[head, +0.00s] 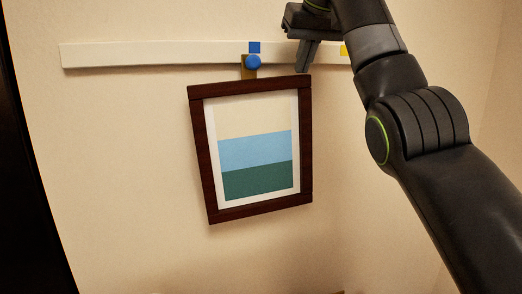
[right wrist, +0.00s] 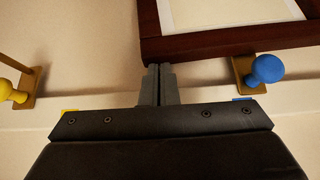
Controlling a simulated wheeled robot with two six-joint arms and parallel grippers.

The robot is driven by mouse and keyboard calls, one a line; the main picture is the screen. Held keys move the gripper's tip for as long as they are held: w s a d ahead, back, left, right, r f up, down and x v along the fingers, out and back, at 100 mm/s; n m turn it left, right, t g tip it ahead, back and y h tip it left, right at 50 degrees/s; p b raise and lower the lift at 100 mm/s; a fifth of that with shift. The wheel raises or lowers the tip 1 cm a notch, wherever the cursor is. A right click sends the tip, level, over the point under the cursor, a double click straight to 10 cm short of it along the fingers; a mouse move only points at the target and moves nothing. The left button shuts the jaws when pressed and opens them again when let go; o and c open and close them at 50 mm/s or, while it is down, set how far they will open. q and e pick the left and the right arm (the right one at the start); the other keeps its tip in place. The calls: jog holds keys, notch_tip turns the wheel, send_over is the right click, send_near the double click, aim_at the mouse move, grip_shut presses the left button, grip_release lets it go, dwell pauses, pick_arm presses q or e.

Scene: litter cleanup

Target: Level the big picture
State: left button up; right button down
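The big picture (head: 203,150) has a dark red-brown frame, a pale mat and cream, blue and green bands. It hangs below a blue knob (head: 252,62), tilted with its right side higher than its left. My right gripper (head: 303,69) is just above its top right corner. In the right wrist view, its two fingers (right wrist: 157,70) are together, with their tips at the edge of the frame (right wrist: 200,43) near that corner. I cannot tell whether they touch it. Nothing shows between the fingers. My left gripper is out of view.
A yellow knob (right wrist: 12,92) shows in the right wrist view. The wall left of the picture is bare.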

jog(key=shift+f+b, duration=0.35)
jog(key=shift+f, duration=0.2)
jog(key=shift+r, duration=0.1)
jog(key=v, duration=0.6)
jog(key=shift+w, duration=0.1)
dwell(0.3)
